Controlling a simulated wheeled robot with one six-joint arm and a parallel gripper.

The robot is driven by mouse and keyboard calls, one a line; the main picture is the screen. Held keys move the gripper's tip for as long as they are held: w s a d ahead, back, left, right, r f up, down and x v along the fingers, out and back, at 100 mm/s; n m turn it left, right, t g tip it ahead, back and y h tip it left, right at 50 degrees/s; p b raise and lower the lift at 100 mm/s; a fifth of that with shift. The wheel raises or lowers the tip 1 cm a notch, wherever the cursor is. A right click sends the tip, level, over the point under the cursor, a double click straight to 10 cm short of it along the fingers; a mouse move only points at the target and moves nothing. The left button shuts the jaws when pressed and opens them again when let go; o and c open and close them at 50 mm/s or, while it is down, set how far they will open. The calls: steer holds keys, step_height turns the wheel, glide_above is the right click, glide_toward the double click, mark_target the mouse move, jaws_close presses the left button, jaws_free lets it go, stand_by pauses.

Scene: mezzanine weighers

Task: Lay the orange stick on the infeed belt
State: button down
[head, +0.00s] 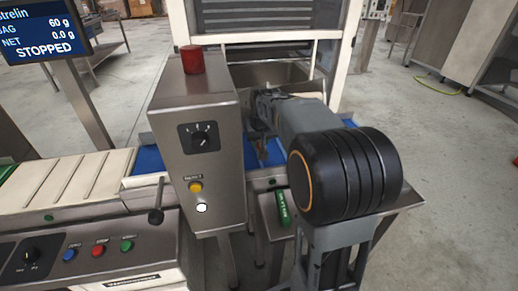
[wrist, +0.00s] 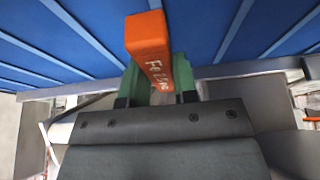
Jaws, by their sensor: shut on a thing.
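I cannot tell whether the stick touches the belt. In the head view my gripper (head: 262,140) is behind the steel control box, above the blue belt (head: 275,156). The stick is mostly hidden there by my arm and the box.
The steel control box (head: 215,135) with a red beacon (head: 193,60) stands close left of my arm. A green stick (head: 283,207) lies at the front on a steel shelf. A screen (head: 42,30) reads STOPPED. Open floor lies to the right.

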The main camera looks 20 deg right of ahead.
mark_target(260, 142)
steer(key=shift+w+f, duration=0.2)
steer(key=shift+f, duration=0.15)
steer(key=shift+w+d+f+b, duration=0.15)
steer(key=shift+f+b, duration=0.35)
steer(key=shift+f, duration=1.1)
steer(key=shift+f, duration=0.1)
steer(key=shift+f, duration=0.15)
steer(key=c, duration=0.9)
jaws_free()
steer(key=shift+r, duration=0.55)
steer(key=p+v, duration=0.2)
steer(key=v, duration=0.9)
steer(key=shift+r+p, duration=0.15)
steer(key=shift+p, duration=0.25)
